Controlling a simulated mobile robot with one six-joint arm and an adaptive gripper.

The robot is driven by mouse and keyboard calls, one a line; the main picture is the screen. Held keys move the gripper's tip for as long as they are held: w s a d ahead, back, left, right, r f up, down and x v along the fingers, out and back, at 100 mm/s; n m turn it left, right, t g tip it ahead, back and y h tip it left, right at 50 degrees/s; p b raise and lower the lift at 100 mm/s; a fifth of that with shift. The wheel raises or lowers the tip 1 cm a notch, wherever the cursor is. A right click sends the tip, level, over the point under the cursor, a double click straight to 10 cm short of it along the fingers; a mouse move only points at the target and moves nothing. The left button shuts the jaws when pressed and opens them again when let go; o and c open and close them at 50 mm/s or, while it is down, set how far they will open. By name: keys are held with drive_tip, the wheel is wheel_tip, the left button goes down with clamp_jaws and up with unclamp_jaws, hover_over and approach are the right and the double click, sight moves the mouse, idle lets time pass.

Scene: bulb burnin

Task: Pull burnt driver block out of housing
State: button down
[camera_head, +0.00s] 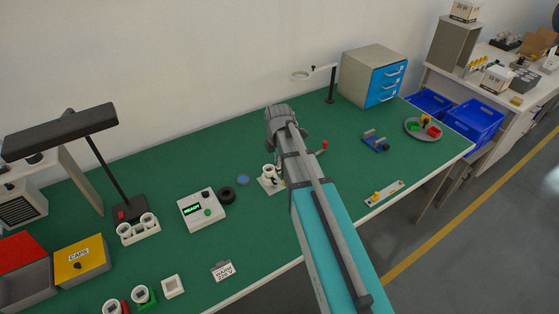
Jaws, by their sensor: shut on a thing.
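A small white round lamp housing (268,174) stands upright on a beige plate (265,185) near the middle of the green bench. My gripper (280,168) is just to the right of this housing, pointing down, mostly hidden behind my own teal forearm. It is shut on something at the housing. The driver block and the fingertips are hidden, so I cannot tell whether the block is still inside the housing.
A tester reading READY (201,210) and a black ring (227,194) stand left of the housing. A ring-headed stand (331,92) and blue drawers (385,84) are behind. A blue fixture (375,142) and grey dish (411,133) lie right.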

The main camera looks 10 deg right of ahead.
drive_tip(key=shift+r+p, duration=0.65)
drive_tip(key=shift+r, duration=0.2)
drive_tip(key=shift+f, duration=0.1)
